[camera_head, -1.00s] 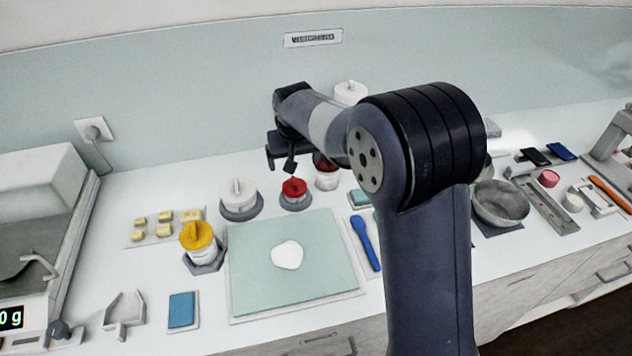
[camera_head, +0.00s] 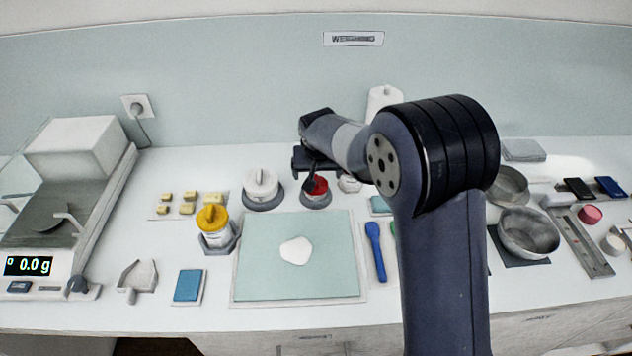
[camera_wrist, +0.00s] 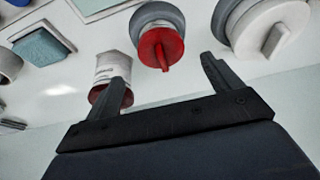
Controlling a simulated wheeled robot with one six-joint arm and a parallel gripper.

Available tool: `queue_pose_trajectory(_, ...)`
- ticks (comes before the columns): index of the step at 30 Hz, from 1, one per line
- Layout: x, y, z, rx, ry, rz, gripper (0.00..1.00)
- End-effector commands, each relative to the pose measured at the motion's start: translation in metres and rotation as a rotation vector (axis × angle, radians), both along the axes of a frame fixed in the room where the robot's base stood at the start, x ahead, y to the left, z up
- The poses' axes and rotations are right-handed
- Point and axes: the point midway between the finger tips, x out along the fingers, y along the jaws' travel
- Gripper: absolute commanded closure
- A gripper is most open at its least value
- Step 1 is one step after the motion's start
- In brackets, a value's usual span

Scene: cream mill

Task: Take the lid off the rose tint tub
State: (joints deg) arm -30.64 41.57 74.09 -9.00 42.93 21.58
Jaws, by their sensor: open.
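A tub with a bright red lid (camera_head: 315,187) stands on a round grey base; the lid has a raised ridge and is on. In the wrist view this red lid (camera_wrist: 162,46) lies ahead of and between my fingertips. A second tub, white with a dark red top (camera_wrist: 110,93), is close by my left finger; its white body shows in the head view (camera_head: 349,184), partly hidden by my arm. I cannot tell which is the rose tint tub. My gripper (camera_wrist: 158,74) is open and empty, near the red-lidded tub, with no contact visible.
A white-lidded tub (camera_head: 262,186) stands just left of the red one. A yellow-lidded tub (camera_head: 213,218) is in front left. A green mat (camera_head: 265,275) with a white lump (camera_head: 295,250) lies in front. The wall rises close behind.

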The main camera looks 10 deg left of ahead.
Motion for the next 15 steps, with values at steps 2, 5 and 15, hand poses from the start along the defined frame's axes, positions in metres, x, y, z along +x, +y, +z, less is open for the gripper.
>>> queue_pose_trajectory(2, 0.002, 0.002, -0.007, -0.002, 0.004, 0.000, 0.14)
queue_pose_trajectory(5, 0.006, 0.004, -0.019, -0.003, 0.005, 0.001, 0.14)
queue_pose_trajectory(15, 0.016, 0.007, -0.043, 0.000, 0.001, 0.000, 0.14)
